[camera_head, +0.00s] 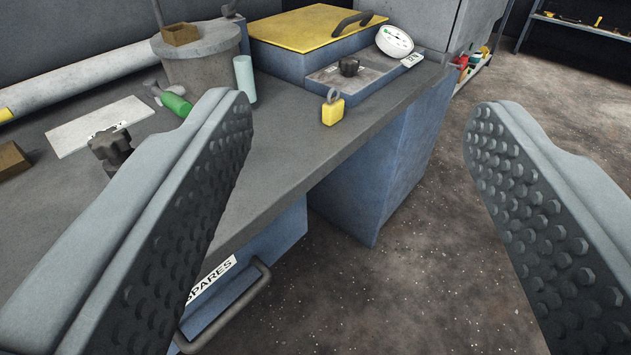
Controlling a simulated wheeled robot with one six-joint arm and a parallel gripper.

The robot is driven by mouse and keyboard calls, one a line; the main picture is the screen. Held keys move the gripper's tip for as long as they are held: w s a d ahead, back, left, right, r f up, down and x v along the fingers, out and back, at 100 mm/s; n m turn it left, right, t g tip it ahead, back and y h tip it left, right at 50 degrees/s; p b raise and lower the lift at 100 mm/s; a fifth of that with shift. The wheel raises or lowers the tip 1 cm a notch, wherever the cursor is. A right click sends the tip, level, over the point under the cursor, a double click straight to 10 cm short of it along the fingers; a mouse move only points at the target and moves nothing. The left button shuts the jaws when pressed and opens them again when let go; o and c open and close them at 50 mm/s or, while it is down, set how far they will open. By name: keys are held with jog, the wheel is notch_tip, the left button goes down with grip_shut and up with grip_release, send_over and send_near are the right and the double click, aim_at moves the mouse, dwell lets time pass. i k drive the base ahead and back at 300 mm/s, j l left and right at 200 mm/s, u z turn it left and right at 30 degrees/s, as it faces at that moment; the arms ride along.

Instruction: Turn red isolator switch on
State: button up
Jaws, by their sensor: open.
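No red isolator switch can be made out in this view. My gripper (358,125) is open and empty, its two studded grey fingers wide apart. The left finger stands in front of the grey bench and hides part of its top. The right finger is over the speckled floor. A second black knob (110,148) stands on the bench just left of the left finger.
The grey bench (330,165) holds a yellow padlock (333,110), a pale cylinder (245,78), a green-handled tool (175,102), a white gauge (394,41) and a yellow-lidded box (300,27). A drawer handle (235,312) juts out below. The floor (410,270) at right is open.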

aim_at(463, 59)
jog(key=i+l+u, duration=0.25)
jog(key=l, duration=1.15)
jog(key=l+u, duration=0.3)
jog(key=l, duration=1.05)
jog(key=k+l+u, duration=0.25)
jog(key=l, duration=1.15)
jog(key=i, duration=0.05)
